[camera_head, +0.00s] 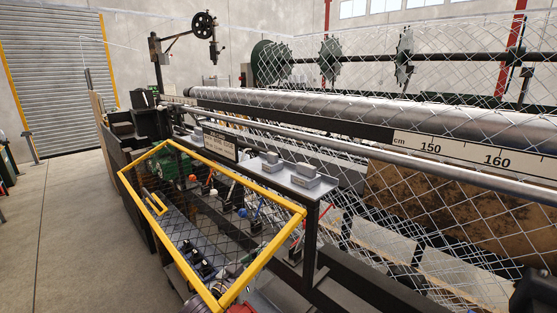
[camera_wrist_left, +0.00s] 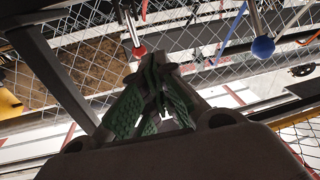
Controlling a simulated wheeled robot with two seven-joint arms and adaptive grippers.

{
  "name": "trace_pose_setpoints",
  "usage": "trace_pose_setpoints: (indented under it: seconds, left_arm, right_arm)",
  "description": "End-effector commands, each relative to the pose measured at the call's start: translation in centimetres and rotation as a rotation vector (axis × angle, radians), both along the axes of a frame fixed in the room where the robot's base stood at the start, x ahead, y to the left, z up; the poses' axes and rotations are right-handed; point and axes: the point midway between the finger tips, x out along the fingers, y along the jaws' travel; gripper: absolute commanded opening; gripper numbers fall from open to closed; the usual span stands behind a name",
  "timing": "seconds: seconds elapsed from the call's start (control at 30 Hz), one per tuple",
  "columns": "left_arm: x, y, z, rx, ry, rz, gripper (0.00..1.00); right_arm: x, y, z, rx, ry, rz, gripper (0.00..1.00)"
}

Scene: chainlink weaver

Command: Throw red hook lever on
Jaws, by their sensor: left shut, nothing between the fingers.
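The red-knobbed lever shows in the left wrist view, its red knob (camera_wrist_left: 139,52) on the end of a metal rod. My left gripper (camera_wrist_left: 155,70), with green-padded fingers, is shut and empty. In that picture its fingertips lie just below and right of the red knob; I cannot tell whether they touch it. My left gripper is not clear in that view.
A blue-knobbed lever (camera_wrist_left: 263,47) stands right of the red one; its blue knob (camera_head: 242,212) also shows in the head view. A shelf with grey blocks (camera_head: 305,177) and a long metal roller (camera_head: 340,106) lie beyond. Open floor (camera_head: 75,220) is at the left.

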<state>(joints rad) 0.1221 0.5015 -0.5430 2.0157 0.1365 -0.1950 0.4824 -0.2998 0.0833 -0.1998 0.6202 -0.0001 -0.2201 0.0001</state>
Motion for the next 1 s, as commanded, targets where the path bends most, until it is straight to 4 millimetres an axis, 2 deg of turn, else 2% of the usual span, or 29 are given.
trace_pose_setpoints:
  seconds: [0.27,0.57,0.77,1.0]
  left_arm:
    - [-2.0,2.0,-4.3,0.108,0.172,0.114,0.00]
    - [-5.4,5.2,-9.1,0.239,0.382,0.214,0.00]
    - [-8.7,7.8,-12.3,0.329,0.535,0.265,0.00]
    - [-13.8,11.2,-15.7,0.436,0.735,0.310,0.00]
  right_arm:
    - [0.0,0.1,0.0,0.001,0.000,0.000,0.40]
    - [0.0,0.6,0.0,0.006,0.000,-0.001,0.40]
    - [0.0,0.6,0.0,0.007,0.001,-0.002,0.40]
    - [0.0,0.6,0.0,0.006,0.000,-0.001,0.40]
